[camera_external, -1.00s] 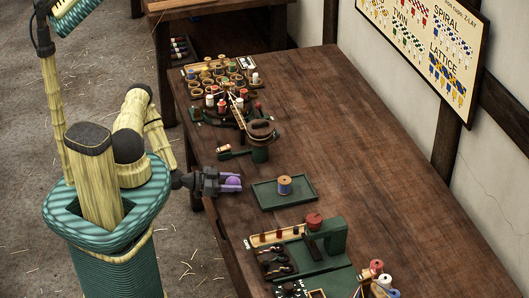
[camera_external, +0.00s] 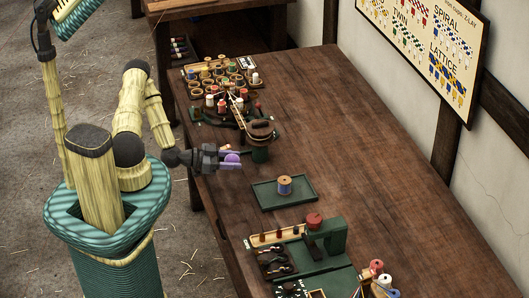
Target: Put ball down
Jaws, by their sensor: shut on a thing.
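A purple ball (camera_external: 232,158) sits between the fingers of my gripper (camera_external: 230,160). My gripper is shut on it, at the left edge of the wooden table (camera_external: 330,140). I cannot tell how high the ball is above the table.
A green tray (camera_external: 297,204) holds a spool (camera_external: 285,184). Many small spools and pots (camera_external: 218,72) crowd the far end. A green tool rack (camera_external: 327,236) stands nearer. The table's right half is clear.

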